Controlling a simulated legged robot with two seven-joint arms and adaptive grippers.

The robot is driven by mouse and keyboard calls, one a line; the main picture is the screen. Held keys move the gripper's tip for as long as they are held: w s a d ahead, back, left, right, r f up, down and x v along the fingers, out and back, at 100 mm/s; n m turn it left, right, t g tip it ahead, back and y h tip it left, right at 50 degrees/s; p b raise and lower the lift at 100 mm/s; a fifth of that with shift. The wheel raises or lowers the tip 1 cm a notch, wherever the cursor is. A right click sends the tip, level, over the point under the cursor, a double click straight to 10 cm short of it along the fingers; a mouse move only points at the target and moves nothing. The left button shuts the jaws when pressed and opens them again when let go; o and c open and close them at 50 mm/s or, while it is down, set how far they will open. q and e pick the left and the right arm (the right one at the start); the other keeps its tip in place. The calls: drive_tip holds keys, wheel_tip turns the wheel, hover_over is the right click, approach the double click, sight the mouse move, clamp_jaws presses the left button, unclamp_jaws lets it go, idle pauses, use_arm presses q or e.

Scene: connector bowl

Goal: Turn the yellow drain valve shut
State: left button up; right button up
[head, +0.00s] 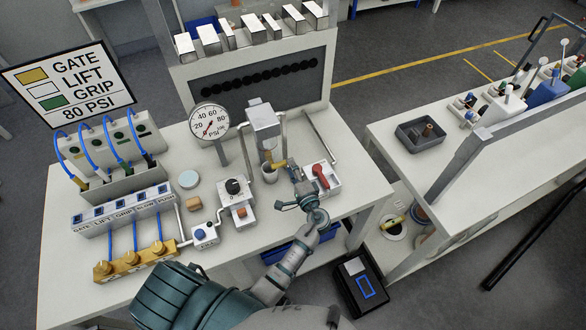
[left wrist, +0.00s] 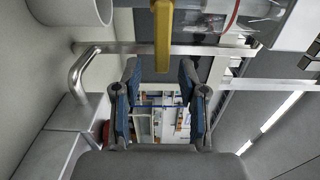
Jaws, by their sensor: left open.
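The yellow drain valve handle (head: 279,163) shows in the head view below the metal tank (head: 263,122), above a small white cup (head: 268,175). In the left wrist view the yellow handle (left wrist: 163,35) hangs at top centre as an upright bar, just beyond my fingertips. My left gripper (head: 294,178) is close to the handle on its near right side in the head view. In the left wrist view its two fingers (left wrist: 158,80) are apart with nothing between them. The handle lines up with the gap; I see no contact. My right gripper is out of view.
A red-handled valve block (head: 320,177) stands close right of my left gripper. A metal pipe (left wrist: 150,49) runs behind the handle. A pressure gauge (head: 209,122) and a black-knobbed unit (head: 236,198) stand to the left. The table's front right is clear.

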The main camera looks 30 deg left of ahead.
use_arm(q)
drive_tip(key=v, duration=1.1)
drive_tip(key=shift+s, duration=0.2)
drive_tip(key=shift+d+f, duration=0.1)
drive_tip(key=shift+f, duration=0.1)
